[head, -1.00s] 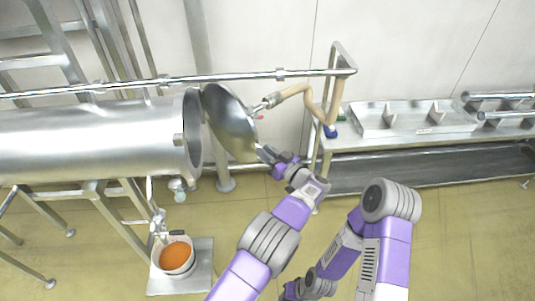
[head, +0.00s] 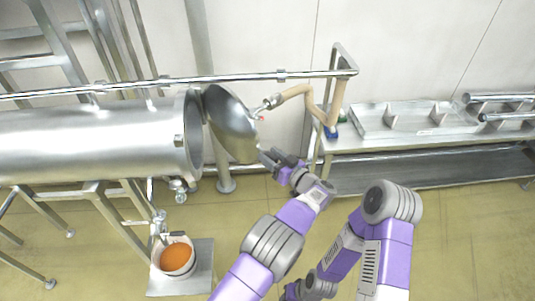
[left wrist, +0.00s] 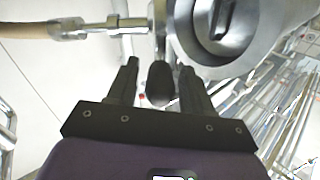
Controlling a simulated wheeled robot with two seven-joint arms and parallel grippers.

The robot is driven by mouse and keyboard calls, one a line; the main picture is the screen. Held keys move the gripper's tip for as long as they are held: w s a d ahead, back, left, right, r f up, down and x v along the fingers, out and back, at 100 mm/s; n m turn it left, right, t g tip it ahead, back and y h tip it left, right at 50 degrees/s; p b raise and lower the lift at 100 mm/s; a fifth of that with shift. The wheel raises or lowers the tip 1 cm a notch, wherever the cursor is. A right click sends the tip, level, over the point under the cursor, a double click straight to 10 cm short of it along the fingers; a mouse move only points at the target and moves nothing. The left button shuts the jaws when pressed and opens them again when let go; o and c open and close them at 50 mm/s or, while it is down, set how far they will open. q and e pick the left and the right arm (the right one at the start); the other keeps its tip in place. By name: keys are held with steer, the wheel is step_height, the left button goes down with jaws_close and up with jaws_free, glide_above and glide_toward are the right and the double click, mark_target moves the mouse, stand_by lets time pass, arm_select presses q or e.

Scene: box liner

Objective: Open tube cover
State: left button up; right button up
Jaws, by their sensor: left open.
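The tube cover (head: 232,125) is a round steel dish that stands swung away from the open end of the steel tube (head: 90,140), with a gap between them. My left gripper (head: 267,156) is at the lower right edge of the cover. In the left wrist view, its two black fingers (left wrist: 158,75) are apart, with a dark rounded knob (left wrist: 160,86) between them. I cannot tell whether they touch it. Shiny round metal (left wrist: 220,30) fills the upper right there. My right gripper is not in view.
A steel rail (head: 200,79) runs behind the tube, and a beige hose (head: 297,90) hangs near the cover. A bench (head: 365,142) with a steel tray (head: 410,121) stands at right. A bucket of orange contents (head: 176,258) stands below the tube. The floor between is clear.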

arm_select(q)
steer(key=v, duration=0.5)
steer(key=shift+s+d, duration=0.25)
steer(key=shift+s, duration=0.05)
